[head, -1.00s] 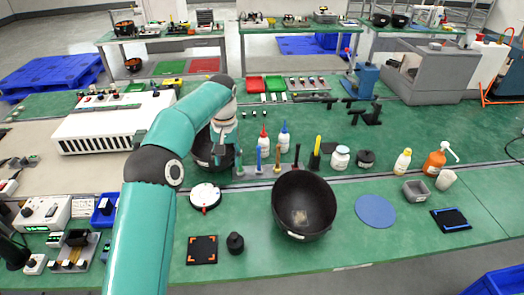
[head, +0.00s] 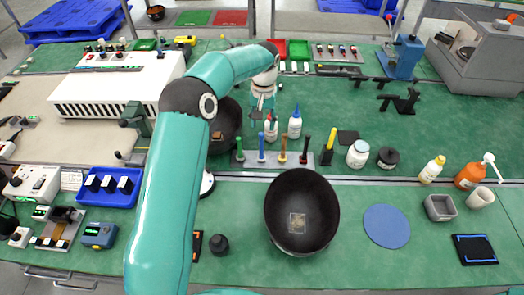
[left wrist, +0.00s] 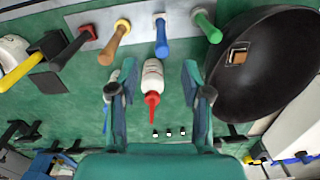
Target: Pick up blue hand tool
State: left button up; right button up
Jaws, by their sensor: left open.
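The blue hand tool (head: 261,147) stands upright in the grey holder strip (head: 275,167), between a green-handled and an orange-brown-handled tool. It also shows in the left wrist view (left wrist: 161,37), above the gap between my fingers. My left gripper (head: 263,106) is open behind the holder, beside the red-capped white bottle (head: 271,127). In the left wrist view my left gripper (left wrist: 152,88) has its fingers apart, with the red-capped bottle (left wrist: 153,78) showing between them; contact cannot be told. My right gripper is out of view.
A dark bowl (head: 226,125) is close left of the holder, and another black bowl (head: 302,215) stands in front. A blue-capped bottle (head: 295,124) is behind the holder. A white jar (head: 358,154) and a black jar (head: 387,158) stand to the right.

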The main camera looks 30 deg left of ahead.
aim_at(262, 133)
pick_arm(q)
notch_tip(262, 133, down, 6)
jog(key=shift+s+a+r+b, duration=0.1)
jog(key=shift+a+b, duration=0.05)
jog(key=shift+b, duration=0.25)
notch_tip(262, 133, down, 5)
jog(key=b, duration=0.3)
jog(key=shift+f, duration=0.2)
jog(key=shift+r, duration=0.1)
grip_shut()
